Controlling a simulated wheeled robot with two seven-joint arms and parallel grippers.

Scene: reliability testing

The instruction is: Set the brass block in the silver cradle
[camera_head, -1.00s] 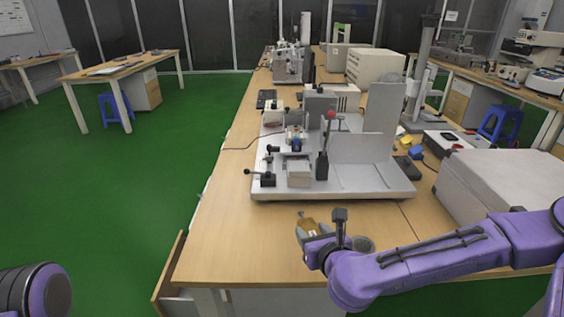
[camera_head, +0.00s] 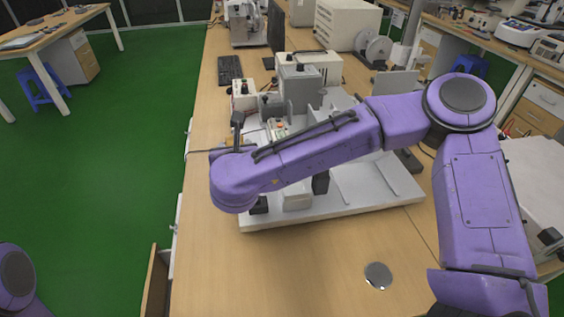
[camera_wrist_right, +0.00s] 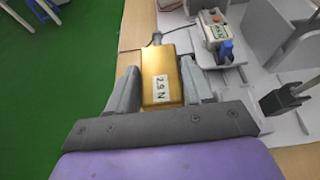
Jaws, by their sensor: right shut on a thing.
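The brass block (camera_wrist_right: 161,72) has a white label reading "2.9 N" and a small grey stem at its far end. My right gripper (camera_wrist_right: 160,84) is shut on it, with one grey finger along each side. In the head view my right wrist hangs over the left edge of the light-grey fixture plate (camera_head: 330,212) and mostly hides the gripper and block. I cannot tell with certainty which part of the fixture is the silver cradle; my arm covers much of it. My left gripper is out of view.
A small device with an orange button (camera_wrist_right: 216,18) and a blue part stands right of the block. A black lever (camera_wrist_right: 287,98) rises from the plate. A round silvery disc (camera_head: 378,275) lies on the bare front tabletop. A keyboard (camera_head: 231,70) lies at the back left.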

